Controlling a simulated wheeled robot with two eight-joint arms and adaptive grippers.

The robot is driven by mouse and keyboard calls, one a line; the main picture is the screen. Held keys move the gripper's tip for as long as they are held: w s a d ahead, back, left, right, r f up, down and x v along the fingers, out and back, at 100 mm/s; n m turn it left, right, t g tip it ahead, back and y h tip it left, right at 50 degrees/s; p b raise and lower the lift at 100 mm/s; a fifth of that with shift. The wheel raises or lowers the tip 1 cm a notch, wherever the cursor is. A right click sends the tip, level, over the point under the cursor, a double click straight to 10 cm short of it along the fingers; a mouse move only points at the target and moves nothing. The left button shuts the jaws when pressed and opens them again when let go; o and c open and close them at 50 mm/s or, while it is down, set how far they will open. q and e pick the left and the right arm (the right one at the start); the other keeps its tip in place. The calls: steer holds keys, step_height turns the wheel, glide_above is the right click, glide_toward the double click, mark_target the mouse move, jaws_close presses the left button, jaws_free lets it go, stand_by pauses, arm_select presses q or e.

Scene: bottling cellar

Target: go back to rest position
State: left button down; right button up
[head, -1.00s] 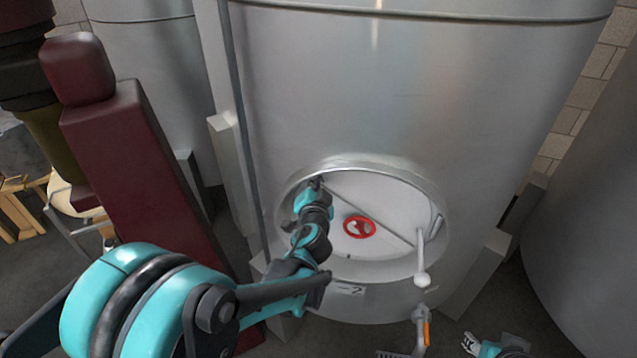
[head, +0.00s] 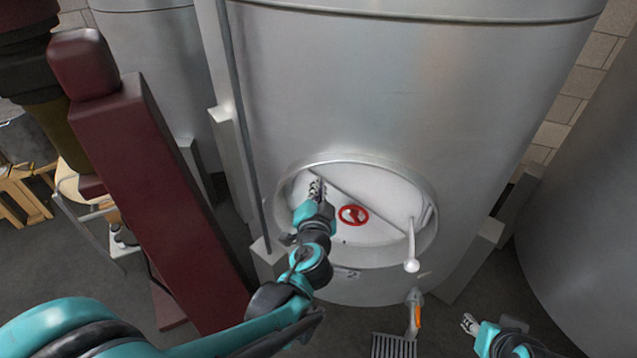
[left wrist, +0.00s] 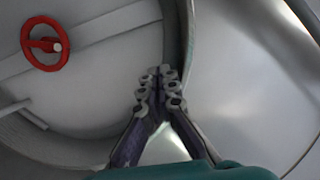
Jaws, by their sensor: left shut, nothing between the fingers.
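My left gripper (head: 317,189) is in front of the left part of the round white hatch door (head: 375,190) of the steel tank. In the left wrist view its fingers (left wrist: 157,78) are together with nothing between them, close to the hatch rim. I cannot tell whether they touch it. The hatch door has a red handwheel (head: 353,215), also in the left wrist view (left wrist: 46,43), and a bar across it. My right gripper (head: 470,324) is at the lower right, low over the floor; its finger gap is too small to judge.
The large steel tank (head: 400,80) fills the middle. A white-knobbed lever (head: 411,245) sticks out at the hatch's right. An orange-marked valve (head: 416,312) stands below, above a floor grate (head: 392,346). A dark red post (head: 160,190) stands left, and another tank (head: 590,200) right.

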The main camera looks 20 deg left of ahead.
stand_by(0.3)
arm_select(q)
steer(key=s+d+f+n+g+h+b, duration=0.2)
steer(key=s+d+f+g, duration=0.1)
steer(key=s, duration=0.5)
steer(key=s+d+f+n+g+h+b, duration=0.1)
steer(key=s+d+f+g+h+b, duration=0.1)
steer(key=s+f, duration=0.5)
steer(key=s+d+g+h, duration=0.1)
steer(key=d+g, duration=0.1)
steer(key=shift+f+n+g+h, duration=0.3)
steer(key=shift+f+n+g, duration=0.05)
steer(key=shift+n+g, duration=0.05)
